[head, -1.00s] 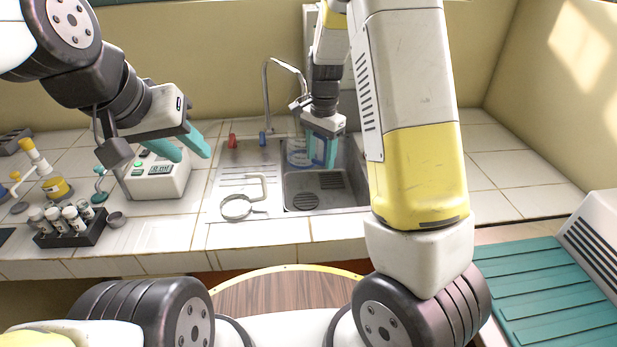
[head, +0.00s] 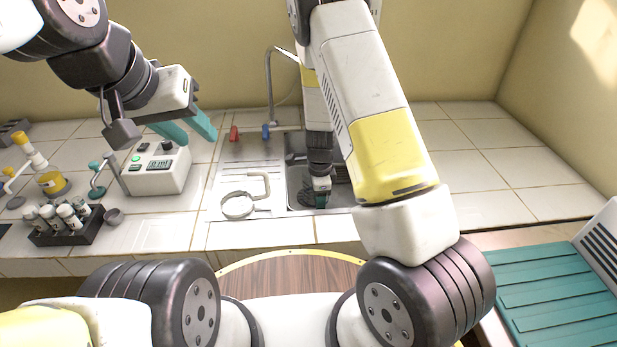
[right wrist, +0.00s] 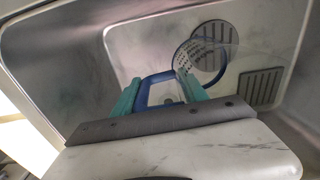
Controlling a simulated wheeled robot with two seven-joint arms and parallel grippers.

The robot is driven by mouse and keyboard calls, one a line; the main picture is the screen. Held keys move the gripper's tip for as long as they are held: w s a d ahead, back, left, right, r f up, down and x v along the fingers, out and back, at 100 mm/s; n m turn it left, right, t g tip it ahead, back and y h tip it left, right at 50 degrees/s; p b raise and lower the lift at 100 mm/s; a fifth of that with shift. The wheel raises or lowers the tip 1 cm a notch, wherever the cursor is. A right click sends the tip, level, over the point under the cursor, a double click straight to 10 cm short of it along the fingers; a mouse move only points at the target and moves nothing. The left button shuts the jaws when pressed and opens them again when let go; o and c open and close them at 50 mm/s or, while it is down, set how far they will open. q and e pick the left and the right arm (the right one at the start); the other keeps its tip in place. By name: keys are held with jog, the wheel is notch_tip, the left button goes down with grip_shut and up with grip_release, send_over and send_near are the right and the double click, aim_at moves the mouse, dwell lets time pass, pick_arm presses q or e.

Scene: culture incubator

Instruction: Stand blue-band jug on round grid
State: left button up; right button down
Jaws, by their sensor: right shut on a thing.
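In the right wrist view, my right gripper (right wrist: 160,92) is shut on the blue handle of the blue-band jug (right wrist: 173,76). The jug looks clear, with a blue rim, and is down inside the sink. In the head view, my right gripper (head: 321,198) is low in the sink, over the round grid (head: 309,199), and the jug is mostly hidden. My left gripper (head: 190,130) is open and empty above the counter.
A rectangular slotted grid (right wrist: 260,87) lies beside the round one. The steel sink (head: 297,178) walls surround the right gripper. A tap (head: 269,90) stands behind. A digital device (head: 157,169) and a vial rack (head: 68,229) stand left.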

aim_at(313, 199)
jog(key=shift+f, duration=0.5)
jog(key=shift+w+a+f, duration=0.1)
jog(key=shift+w, duration=0.05)
jog(key=w, duration=0.2)
jog(key=w+a, duration=0.1)
jog(key=shift+w+a, duration=0.2)
jog(key=shift+w, duration=0.15)
jog(key=shift+s+f, duration=0.15)
jog(key=shift+f, duration=0.4)
jog(key=c, duration=0.6)
grip_release()
jog(key=shift+f, duration=0.15)
